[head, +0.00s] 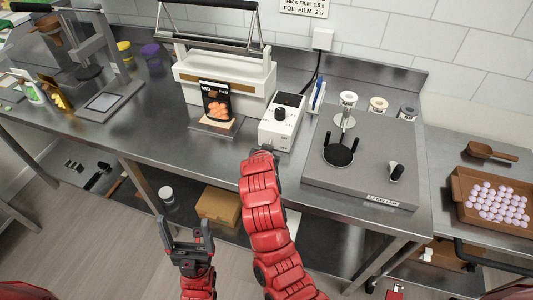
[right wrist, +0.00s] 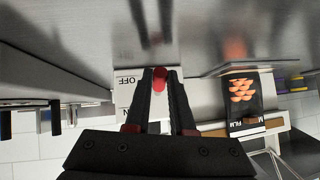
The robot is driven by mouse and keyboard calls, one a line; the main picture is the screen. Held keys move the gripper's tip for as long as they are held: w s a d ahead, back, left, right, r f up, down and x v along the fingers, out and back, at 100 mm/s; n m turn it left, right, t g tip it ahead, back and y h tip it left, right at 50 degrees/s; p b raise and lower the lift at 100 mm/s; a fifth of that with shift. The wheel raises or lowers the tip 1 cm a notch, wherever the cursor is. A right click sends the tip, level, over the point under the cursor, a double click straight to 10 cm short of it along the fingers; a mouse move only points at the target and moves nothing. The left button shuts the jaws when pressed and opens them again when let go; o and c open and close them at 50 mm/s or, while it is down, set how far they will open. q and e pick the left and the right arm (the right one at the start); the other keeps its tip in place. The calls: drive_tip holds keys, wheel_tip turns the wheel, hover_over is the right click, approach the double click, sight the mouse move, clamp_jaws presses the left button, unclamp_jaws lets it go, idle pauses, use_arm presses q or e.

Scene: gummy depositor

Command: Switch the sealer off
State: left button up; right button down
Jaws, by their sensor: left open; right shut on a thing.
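The sealer (head: 225,75), a white machine with a long black handle, stands against the back of the steel bench. Its white control box (head: 283,118) with a black dial is to its right. In the right wrist view, inverted, the control box (right wrist: 127,90) bears the word OFF beside a red switch part (right wrist: 160,73). The switch's exact position cannot be told. My left gripper (head: 187,238) is open and empty, in front of the bench.
A black pouch with orange pieces (head: 216,102) stands in front of the sealer. The labeller (head: 360,178) is right of the control box. A tray of pale gummies (head: 459,215) and a scoop (head: 488,150) are far right. A cardboard box (head: 218,206) sits below the bench.

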drive_tip(key=c, duration=0.8)
unclamp_jaws()
drive_tip(key=shift+o, duration=0.2)
drive_tip(key=p+v, duration=0.1)
drive_tip(key=v, duration=1.6)
drive_tip(key=shift+r, duration=0.15)
